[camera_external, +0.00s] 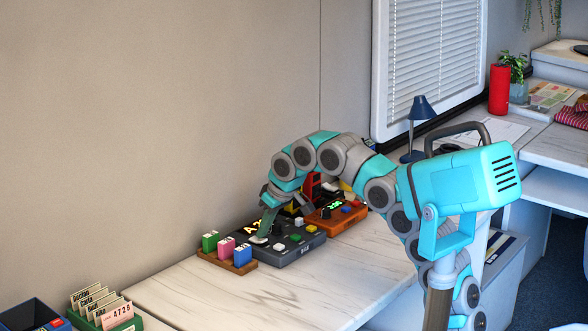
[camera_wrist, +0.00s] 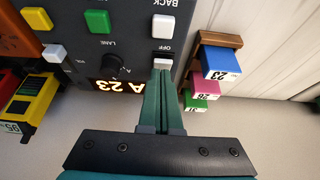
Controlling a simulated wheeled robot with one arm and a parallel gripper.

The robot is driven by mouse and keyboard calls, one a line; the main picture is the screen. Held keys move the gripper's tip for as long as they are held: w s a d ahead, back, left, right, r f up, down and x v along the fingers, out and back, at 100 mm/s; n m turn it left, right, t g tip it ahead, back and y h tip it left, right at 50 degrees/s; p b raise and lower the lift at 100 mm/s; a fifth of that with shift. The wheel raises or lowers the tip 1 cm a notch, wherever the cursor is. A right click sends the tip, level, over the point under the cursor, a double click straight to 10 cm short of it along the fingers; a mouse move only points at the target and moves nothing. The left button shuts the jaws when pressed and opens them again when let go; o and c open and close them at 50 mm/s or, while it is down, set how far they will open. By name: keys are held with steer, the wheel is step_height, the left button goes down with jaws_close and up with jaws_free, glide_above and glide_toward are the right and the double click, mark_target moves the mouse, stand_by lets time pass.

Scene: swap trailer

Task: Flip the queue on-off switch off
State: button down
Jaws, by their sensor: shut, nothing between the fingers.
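The dark grey queue console (camera_external: 300,248) lies on the counter near the wall. In the wrist view the console (camera_wrist: 130,60) shows a lit "A 23" display (camera_wrist: 112,86), a black lane knob (camera_wrist: 118,66) and a white BACK button (camera_wrist: 163,26). A small white on-off switch (camera_wrist: 162,60) sits by the "OFF" label. My gripper (camera_wrist: 162,72) is shut and empty, with its green tips right at the switch and partly covering it. I cannot tell whether they touch, or the switch's exact position. In the external view my gripper (camera_external: 263,239) points down at the console's left end.
A wooden rack (camera_external: 228,262) with green, pink and blue number blocks stands close beside the console. An orange device (camera_external: 340,215) is on its other side. A green card holder (camera_external: 103,310) stands at the front left. The counter's front (camera_external: 270,295) is clear.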

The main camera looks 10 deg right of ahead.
stand_by(0.3)
steer(key=shift+s+d+f+b, duration=0.15)
steer(key=shift+f+b, duration=0.3)
steer(key=shift+b, duration=0.25)
steer(key=shift+d+f+t+y+b, duration=0.1)
steer(key=shift+t+y+b, duration=0.2)
steer(key=shift+b, duration=0.2)
steer(key=shift+s, duration=0.1)
steer(key=shift+w+a+r+p, duration=0.25)
steer(key=shift+a+r+p, duration=0.05)
steer(key=shift+p, duration=0.05)
steer(key=shift+w+a+r, duration=0.15)
steer(key=shift+w+a, duration=0.15)
steer(key=shift+w, duration=0.05)
steer(key=shift+p, duration=0.3)
